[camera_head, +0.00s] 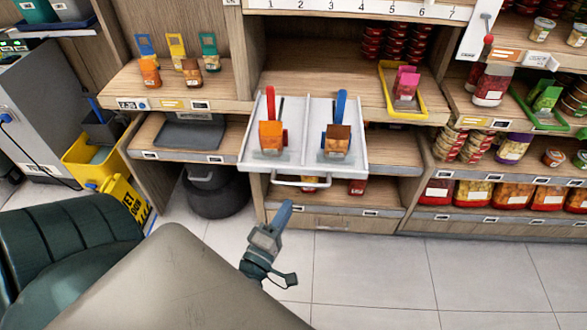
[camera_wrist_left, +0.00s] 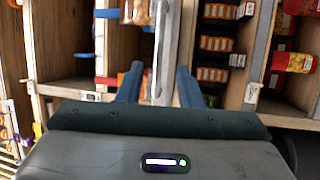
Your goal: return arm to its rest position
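My left gripper (camera_head: 283,212) is in front of the shelf unit, below and a little left of the handle (camera_head: 300,182) of a pulled-out white tray (camera_head: 305,158). The left wrist view shows its two blue-grey fingers (camera_wrist_left: 158,85) apart, with nothing held between them. A light grey bar (camera_wrist_left: 163,45) shows beyond the gap in that view; contact with it does not show. My right gripper is in neither view.
The tray holds two orange-and-brown items (camera_head: 271,137) with coloured handles. Shelves of jars and packs (camera_head: 540,195) stand at right. A yellow bucket (camera_head: 95,160) stands at left. The tiled floor (camera_head: 370,270) is clear at lower right.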

